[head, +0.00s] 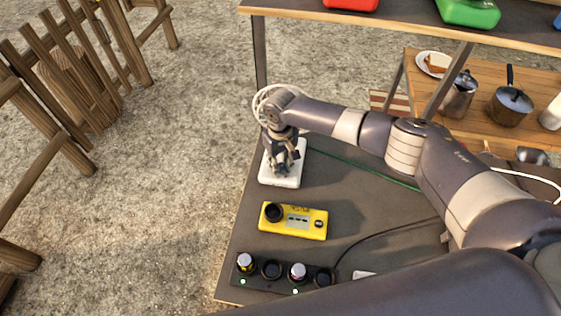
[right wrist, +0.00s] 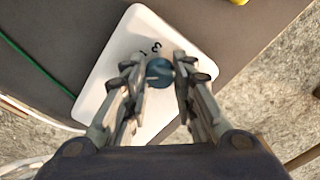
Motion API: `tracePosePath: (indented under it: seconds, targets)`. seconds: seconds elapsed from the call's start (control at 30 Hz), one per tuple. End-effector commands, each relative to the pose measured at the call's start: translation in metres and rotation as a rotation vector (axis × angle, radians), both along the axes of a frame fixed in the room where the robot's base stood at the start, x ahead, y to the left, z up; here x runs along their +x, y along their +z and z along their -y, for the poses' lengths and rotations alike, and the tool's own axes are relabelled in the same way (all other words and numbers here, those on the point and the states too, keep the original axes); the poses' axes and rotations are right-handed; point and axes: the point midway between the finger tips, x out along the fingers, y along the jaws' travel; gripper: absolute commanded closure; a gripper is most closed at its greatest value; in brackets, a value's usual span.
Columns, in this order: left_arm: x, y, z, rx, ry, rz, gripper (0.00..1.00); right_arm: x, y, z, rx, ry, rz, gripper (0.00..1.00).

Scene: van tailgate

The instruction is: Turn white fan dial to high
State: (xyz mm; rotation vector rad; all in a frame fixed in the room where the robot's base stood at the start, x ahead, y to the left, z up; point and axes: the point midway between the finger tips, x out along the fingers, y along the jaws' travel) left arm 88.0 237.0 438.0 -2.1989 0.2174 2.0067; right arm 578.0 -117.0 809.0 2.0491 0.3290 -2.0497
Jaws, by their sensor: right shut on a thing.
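The white fan (head: 280,180) stands at the far left part of the grey tabletop, and its wire guard (head: 262,104) shows partly behind my right wrist. In the right wrist view its white base (right wrist: 122,58) lies flat, with small dark figures beside a round blue-grey dial (right wrist: 160,72). My right gripper (head: 285,166) reaches down over the base. In the right wrist view the right gripper (right wrist: 161,80) has its two fingers on either side of the dial, shut on it. The dial's pointer setting is too small to tell. My left gripper is not in view.
A yellow device (head: 293,221) with a black knob sits in front of the fan. A black strip (head: 285,273) with several round items and green lights lies at the front edge. A shelf (head: 350,18) stands behind. A green cable (head: 365,168) crosses the tabletop (head: 350,205).

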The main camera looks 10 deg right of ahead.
Motion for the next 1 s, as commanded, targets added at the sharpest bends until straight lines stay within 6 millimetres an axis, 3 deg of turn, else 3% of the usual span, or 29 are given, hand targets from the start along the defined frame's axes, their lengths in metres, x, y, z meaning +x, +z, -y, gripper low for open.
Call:
tracePosePath:
  seconds: [0.5, 1.0]
  targets:
    - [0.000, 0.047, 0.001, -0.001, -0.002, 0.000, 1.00, -0.001, 0.004, -0.001, 0.002, -0.432, -0.003, 0.99]
    - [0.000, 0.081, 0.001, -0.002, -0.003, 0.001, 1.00, 0.000, 0.004, -0.002, 0.002, -0.907, -0.002, 0.99]
